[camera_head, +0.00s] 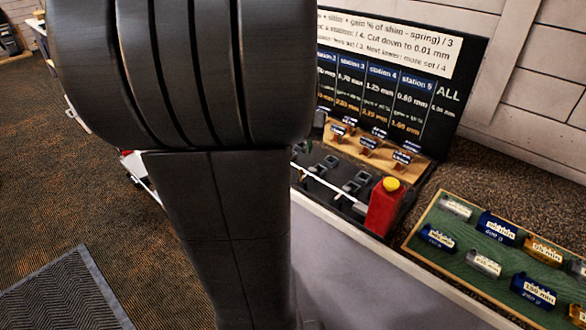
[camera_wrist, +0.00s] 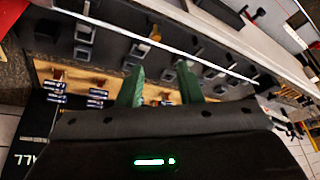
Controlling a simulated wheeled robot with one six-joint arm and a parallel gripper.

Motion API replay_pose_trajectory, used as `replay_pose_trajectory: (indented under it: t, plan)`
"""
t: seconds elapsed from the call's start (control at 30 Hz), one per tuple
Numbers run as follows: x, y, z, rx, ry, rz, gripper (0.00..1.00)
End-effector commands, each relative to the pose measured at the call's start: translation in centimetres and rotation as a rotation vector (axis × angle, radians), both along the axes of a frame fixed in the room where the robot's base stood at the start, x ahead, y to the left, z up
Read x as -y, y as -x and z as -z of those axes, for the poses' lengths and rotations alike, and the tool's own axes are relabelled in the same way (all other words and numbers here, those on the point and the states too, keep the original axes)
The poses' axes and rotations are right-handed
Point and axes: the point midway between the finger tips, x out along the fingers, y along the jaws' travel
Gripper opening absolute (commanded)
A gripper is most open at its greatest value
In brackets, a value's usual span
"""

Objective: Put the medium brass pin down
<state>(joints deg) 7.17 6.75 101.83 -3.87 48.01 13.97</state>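My gripper (camera_wrist: 158,85) shows in the wrist view as two green fingers standing apart, with no object visible between them. They are over the dark bench top and the light wooden rack. A small brass-coloured thing (camera_wrist: 155,33) lies beyond the fingertips, near the pale shaft. It is too small to tell whether it is the medium brass pin. In the head view my own arm covers the left-centre, and my gripper is hidden. No pin can be made out for certain there.
A long pale shaft (camera_wrist: 165,45) crosses the bench among dark clamps (camera_wrist: 85,33). The wooden rack (camera_head: 343,142) holds labelled blocks before a black sign (camera_head: 446,118).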

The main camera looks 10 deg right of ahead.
Motion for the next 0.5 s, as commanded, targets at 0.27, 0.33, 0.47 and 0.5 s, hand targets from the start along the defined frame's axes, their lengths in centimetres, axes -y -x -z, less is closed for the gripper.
replay_pose_trajectory:
  t: [0.27,0.33,0.47,0.5]
  plan:
    - [1.0,-0.3,2.5,-0.037,0.028,-0.024,0.33]
    - [1.1,-0.8,3.8,-0.037,0.028,-0.024,0.33]
    - [1.3,-1.6,5.8,-0.033,0.026,-0.022,0.33]
    - [1.4,-1.9,6.3,-0.033,0.026,-0.022,0.33]
